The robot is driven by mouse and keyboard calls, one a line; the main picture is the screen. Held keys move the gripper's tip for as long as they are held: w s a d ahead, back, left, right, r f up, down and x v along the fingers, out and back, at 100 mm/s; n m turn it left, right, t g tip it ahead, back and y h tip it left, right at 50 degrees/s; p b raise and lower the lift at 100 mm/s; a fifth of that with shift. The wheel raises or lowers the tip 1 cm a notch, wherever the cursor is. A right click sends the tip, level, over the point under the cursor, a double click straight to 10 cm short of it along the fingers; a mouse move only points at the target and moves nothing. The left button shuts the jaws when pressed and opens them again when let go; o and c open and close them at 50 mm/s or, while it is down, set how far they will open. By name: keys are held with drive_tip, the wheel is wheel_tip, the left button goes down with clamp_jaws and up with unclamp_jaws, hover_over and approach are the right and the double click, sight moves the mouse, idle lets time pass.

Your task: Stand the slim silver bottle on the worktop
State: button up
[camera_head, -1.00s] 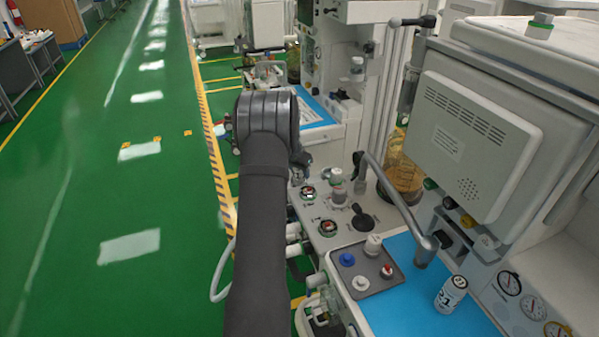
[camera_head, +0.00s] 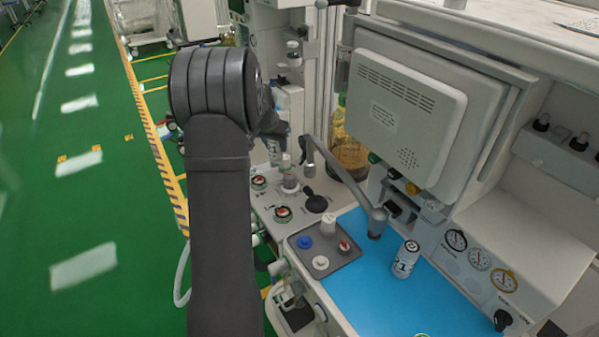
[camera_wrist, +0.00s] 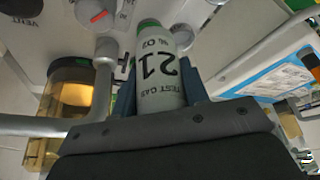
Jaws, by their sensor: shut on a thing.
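The slim silver-grey bottle (camera_wrist: 160,95) with a green end and "21 TEST GAS" lettering sits between the fingers of my gripper (camera_wrist: 160,88) in the wrist view. My gripper is shut on its sides. In the head view my gripper (camera_head: 276,132) is beyond my dark forearm, above the cart's control panel, and the held bottle (camera_head: 274,154) shows only in small part below it. The worktop (camera_head: 372,290) has a blue mat surface at lower right, apart from the held bottle.
A white labelled can (camera_head: 405,259) stands on the blue mat. A grey tray (camera_head: 297,254) with several knobs lies left of it. A monitor (camera_head: 405,115) stands behind. Bare mat lies in front of the can.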

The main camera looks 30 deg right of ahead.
drive_tip(key=shift+s+r, duration=0.25)
drive_tip(key=shift+s, duration=0.3)
drive_tip(key=s+a+r+m+g, duration=0.1)
drive_tip(key=s+a+r+m, duration=0.15)
drive_tip(key=s, duration=1.05)
drive_tip(key=s+a+r+m+g+h, duration=0.1)
drive_tip(key=s+r+m, duration=0.3)
drive_tip(key=s, duration=0.8)
drive_tip(key=s+a+r+m+g, duration=0.2)
drive_tip(key=s+r+m, duration=0.15)
drive_tip(key=s, duration=0.95)
drive_tip(key=s+d+f, duration=0.2)
drive_tip(key=s+d, duration=0.1)
drive_tip(key=s, duration=0.6)
drive_tip(key=s+d+f, duration=0.1)
drive_tip(key=s+d, duration=0.1)
drive_tip(key=s, duration=0.8)
drive_tip(key=s+d+f, duration=0.2)
drive_tip(key=s+d, duration=0.1)
drive_tip(key=s, duration=0.6)
drive_tip(key=shift+m, duration=0.3)
drive_tip(key=shift+w+d+f, duration=0.9)
drive_tip(key=shift+w+f, duration=0.75)
drive_tip(key=shift+f, duration=0.2)
drive_tip(key=shift+w+d+f, duration=0.9)
drive_tip(key=shift+w+f, duration=0.75)
drive_tip(key=shift+f, duration=0.2)
drive_tip(key=shift+w+d+f, duration=0.9)
drive_tip(key=shift+w+f, duration=0.75)
drive_tip(key=shift+f, duration=0.2)
